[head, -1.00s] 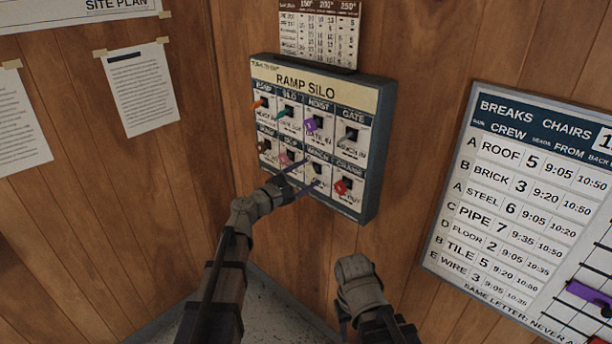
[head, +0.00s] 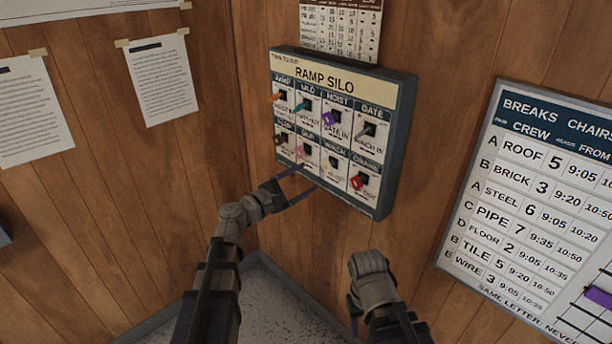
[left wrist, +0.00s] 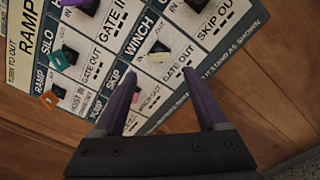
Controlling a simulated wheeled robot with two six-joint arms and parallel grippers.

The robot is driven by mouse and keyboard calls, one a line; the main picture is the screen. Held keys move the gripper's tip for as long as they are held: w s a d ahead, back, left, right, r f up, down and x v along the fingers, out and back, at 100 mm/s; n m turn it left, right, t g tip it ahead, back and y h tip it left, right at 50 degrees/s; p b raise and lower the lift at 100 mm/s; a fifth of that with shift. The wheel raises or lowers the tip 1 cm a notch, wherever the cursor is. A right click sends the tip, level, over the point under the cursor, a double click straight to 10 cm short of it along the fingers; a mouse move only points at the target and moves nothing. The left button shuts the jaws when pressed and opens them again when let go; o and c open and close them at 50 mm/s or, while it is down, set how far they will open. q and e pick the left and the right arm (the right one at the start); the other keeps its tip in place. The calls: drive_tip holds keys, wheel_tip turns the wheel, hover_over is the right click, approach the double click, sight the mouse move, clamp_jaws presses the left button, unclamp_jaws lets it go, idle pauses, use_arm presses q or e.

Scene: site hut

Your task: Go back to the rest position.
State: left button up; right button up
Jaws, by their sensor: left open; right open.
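My left gripper (head: 308,177) is open and empty, just below and in front of the lower edge of the RAMP SILO switch panel (head: 330,92). In the left wrist view its two fingers (left wrist: 158,77) stand apart, with panel labels and a pale yellow switch (left wrist: 157,52) beyond the gap. Nothing is between the tips. My right gripper (head: 354,306) is at the bottom centre, mostly hidden behind its own grey wrist. It holds nothing that I can see and is apart from the panel.
The panel carries several coloured switches, including a red one (head: 357,182) at lower right. A printed chart (head: 340,28) hangs above it. A breaks board (head: 535,190) is on the right wall and paper sheets (head: 163,80) on the left.

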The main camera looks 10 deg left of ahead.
use_arm(q)
drive_tip(key=s+d+f+m+g+y+p, duration=0.3)
drive_tip(key=s+d+f+m+g+p, duration=0.1)
drive_tip(key=s+d+f+m+g, duration=0.95)
drive_tip(key=s+a+f+m+y+p, duration=0.1)
drive_tip(key=s+a+m+y, duration=0.1)
drive_tip(key=s+m+y, duration=0.2)
drive_tip(key=s+a+f+m+g+y+p, duration=0.1)
drive_tip(key=s+a+m+y, duration=0.2)
drive_tip(key=s, duration=0.6)
drive_tip(key=shift+a+m+y, duration=0.25)
drive_tip(key=shift+m+y, duration=0.75)
drive_tip(key=shift+m, duration=0.15)
drive_tip(key=shift+r, duration=0.1)
drive_tip(key=shift+c, duration=0.3)
